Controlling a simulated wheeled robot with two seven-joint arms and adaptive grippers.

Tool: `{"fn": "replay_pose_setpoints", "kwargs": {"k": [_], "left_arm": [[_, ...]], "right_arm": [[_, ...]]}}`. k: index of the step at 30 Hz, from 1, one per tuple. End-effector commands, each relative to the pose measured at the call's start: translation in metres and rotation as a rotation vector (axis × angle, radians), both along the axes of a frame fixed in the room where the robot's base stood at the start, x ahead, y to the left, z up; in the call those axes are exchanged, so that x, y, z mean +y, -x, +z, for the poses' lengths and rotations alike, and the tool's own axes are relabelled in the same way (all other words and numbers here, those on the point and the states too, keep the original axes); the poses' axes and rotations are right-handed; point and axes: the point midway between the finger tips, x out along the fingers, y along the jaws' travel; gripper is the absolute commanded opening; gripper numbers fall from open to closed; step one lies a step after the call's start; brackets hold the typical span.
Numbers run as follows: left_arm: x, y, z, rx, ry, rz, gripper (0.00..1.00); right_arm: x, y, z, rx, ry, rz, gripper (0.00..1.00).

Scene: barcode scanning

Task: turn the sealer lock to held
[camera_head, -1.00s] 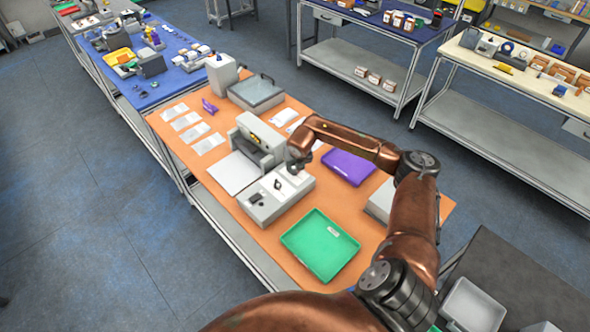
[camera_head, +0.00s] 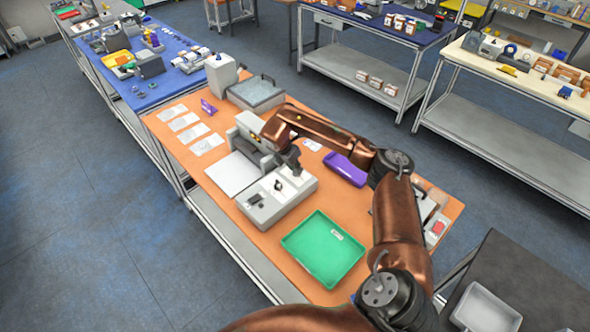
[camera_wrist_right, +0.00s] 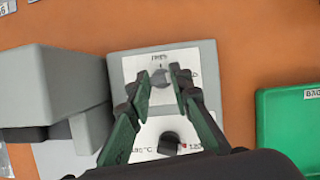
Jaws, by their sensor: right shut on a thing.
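The sealer (camera_head: 283,204), a light grey box with a white panel, stands on the orange table. In the right wrist view its upper white plate carries a round grey lock knob (camera_wrist_right: 160,76). A blurred label sits above the knob, and one to its right is mostly hidden with a "D" showing. My right gripper (camera_wrist_right: 161,84) is shut on the lock knob, one finger on each side. In the head view the right gripper (camera_head: 293,164) is over the sealer's back end. A second, dark knob (camera_wrist_right: 168,143) sits on the lower plate. My left gripper is not in view.
A green tray (camera_head: 322,248) lies in front of the sealer. A purple tray (camera_head: 345,170) is behind it, partly hidden by my arm. A grey machine block (camera_head: 250,128) stands close at the left. White pouches (camera_head: 190,132) lie at the table's left.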

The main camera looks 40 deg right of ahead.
Motion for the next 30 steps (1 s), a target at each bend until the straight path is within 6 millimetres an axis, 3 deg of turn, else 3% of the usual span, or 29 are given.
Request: {"fn": "replay_pose_setpoints", "kwargs": {"k": [9,25,26,30], "left_arm": [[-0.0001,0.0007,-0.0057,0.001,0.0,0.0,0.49],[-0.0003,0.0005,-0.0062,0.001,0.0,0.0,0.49],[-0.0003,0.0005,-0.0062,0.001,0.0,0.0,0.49],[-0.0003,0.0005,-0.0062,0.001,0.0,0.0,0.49]], "right_arm": [[0.0002,-0.0016,0.0003,-0.002,0.0,-0.118,0.0],[0.0002,-0.0013,0.0004,-0.002,-0.001,-0.141,0.0],[0.0002,-0.0013,0.0004,-0.002,-0.001,-0.141,0.2],[0.0001,-0.0012,0.0003,-0.002,-0.001,-0.14,0.29]]}}
